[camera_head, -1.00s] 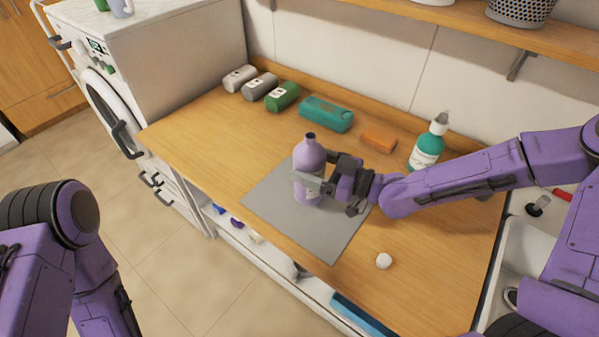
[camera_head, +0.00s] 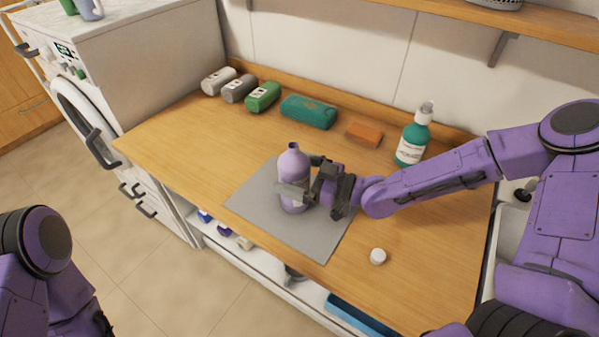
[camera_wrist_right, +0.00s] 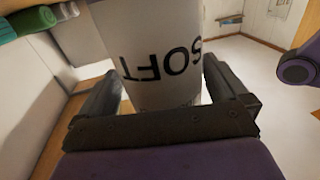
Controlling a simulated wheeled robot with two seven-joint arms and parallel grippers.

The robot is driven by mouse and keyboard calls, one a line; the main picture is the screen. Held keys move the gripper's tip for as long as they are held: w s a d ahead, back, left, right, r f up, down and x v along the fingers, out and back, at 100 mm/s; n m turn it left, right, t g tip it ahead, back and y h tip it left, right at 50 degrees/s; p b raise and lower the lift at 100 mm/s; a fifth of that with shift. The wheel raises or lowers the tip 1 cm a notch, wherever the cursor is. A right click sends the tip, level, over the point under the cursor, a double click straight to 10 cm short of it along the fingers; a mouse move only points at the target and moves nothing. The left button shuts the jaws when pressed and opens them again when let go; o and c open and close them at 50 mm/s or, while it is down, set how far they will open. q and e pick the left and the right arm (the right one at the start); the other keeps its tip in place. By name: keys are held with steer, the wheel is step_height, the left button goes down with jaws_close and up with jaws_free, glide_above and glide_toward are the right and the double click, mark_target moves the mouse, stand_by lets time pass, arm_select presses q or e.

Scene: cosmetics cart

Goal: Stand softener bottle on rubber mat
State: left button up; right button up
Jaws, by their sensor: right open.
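The softener bottle (camera_head: 294,165) is lilac and stands upright on the grey rubber mat (camera_head: 260,219) in the head view. In the right wrist view the bottle (camera_wrist_right: 155,55) shows upside-down "SOFT" lettering between the fingers. My right gripper (camera_head: 300,180) reaches the bottle from the right, low on its body. Its jaws are open, with a finger on either side of the bottle. My left gripper is not visible; only part of my left arm shows at the lower left.
A white cap (camera_head: 378,256) lies on the wooden counter (camera_head: 415,235) right of the mat. A green pump bottle (camera_head: 413,137), an orange block (camera_head: 364,134), a teal pack (camera_head: 308,112) and several rolled items stand along the back. A washing machine (camera_head: 85,110) is at the left.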

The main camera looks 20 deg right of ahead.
steer(key=shift+s+d+r, duration=0.15)
steer(key=shift+r, duration=0.2)
steer(key=p+v, duration=0.1)
steer(key=v, duration=1)
steer(key=shift+s+d, duration=0.25)
steer(key=shift+f, duration=0.15)
